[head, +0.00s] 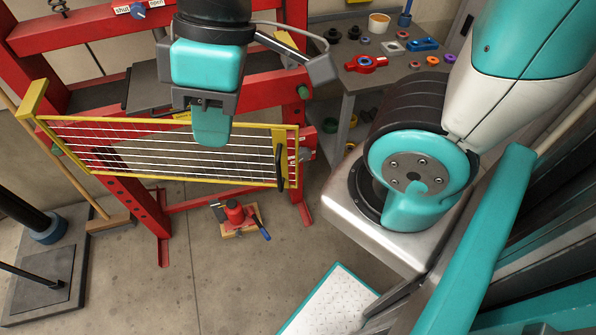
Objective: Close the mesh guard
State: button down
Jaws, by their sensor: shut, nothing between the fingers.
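The mesh guard (120,152) is a long yellow frame strung with pale wires, across the front of the red press frame (155,218). A yellow end piece (33,99) is at its left end. A black handle (281,166) stands upright near its right end, close to the right red post. I cannot tell whether a gap remains between guard and post. My gripper (211,138) is shut and empty, pointing down. It covers part of the guard's upper edge, left of the handle; I cannot tell whether they touch.
A grey bench (390,70) with small parts is at the back right. A broom (107,221) and a dark machine base (50,270) are at the left. The front floor is clear.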

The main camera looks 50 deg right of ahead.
aim_at(278, 132)
jog(key=z, duration=3.4)
jog(key=k, duration=2.15)
jog(key=u, duration=1.15)
